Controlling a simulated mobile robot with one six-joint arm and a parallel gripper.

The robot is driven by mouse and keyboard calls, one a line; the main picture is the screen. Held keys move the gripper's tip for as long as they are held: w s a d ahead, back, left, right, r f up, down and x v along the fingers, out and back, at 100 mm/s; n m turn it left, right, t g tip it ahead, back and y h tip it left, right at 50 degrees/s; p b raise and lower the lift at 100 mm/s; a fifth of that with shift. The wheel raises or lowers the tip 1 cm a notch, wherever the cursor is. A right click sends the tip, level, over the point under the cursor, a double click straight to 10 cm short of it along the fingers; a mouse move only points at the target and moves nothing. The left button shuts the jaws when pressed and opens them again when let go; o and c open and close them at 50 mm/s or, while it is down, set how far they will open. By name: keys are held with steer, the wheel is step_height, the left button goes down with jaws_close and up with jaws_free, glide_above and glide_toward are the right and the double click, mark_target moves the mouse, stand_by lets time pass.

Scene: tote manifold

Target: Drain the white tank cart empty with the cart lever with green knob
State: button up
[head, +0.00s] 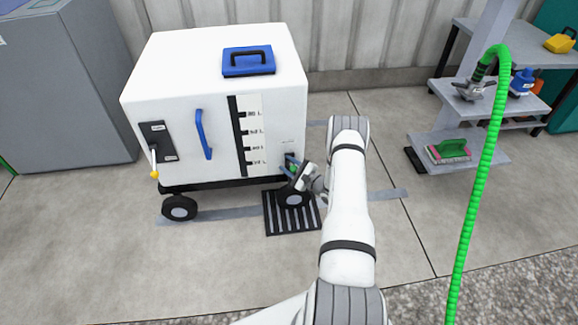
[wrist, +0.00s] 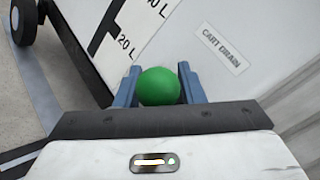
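The white tank cart (head: 180,80) stands left of centre in the head view. Its front bears a level scale (head: 250,130) with a dark strip beside it; I cannot make out the liquid level. The cart lever's green knob (wrist: 159,87) is between the two blue fingers of my gripper (wrist: 159,88) in the wrist view, with both fingers against its sides. A "CART DRAIN" label (wrist: 222,47) is on the cart to its right. In the head view my gripper (head: 290,167) is at the cart's lower right front, and the knob is mostly hidden.
A black floor grate (head: 279,226) lies below the cart's right front corner. A white lever with a yellow knob (head: 154,174) is on the cart's left side. A green hose (head: 473,205) hangs at right, near shelves (head: 490,150). A grey cabinet (head: 70,90) stands behind left.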

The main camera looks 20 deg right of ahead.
steer(key=c, duration=0.7)
jaws_close()
steer(key=shift+a, duration=0.15)
steer(key=shift+f, duration=0.1)
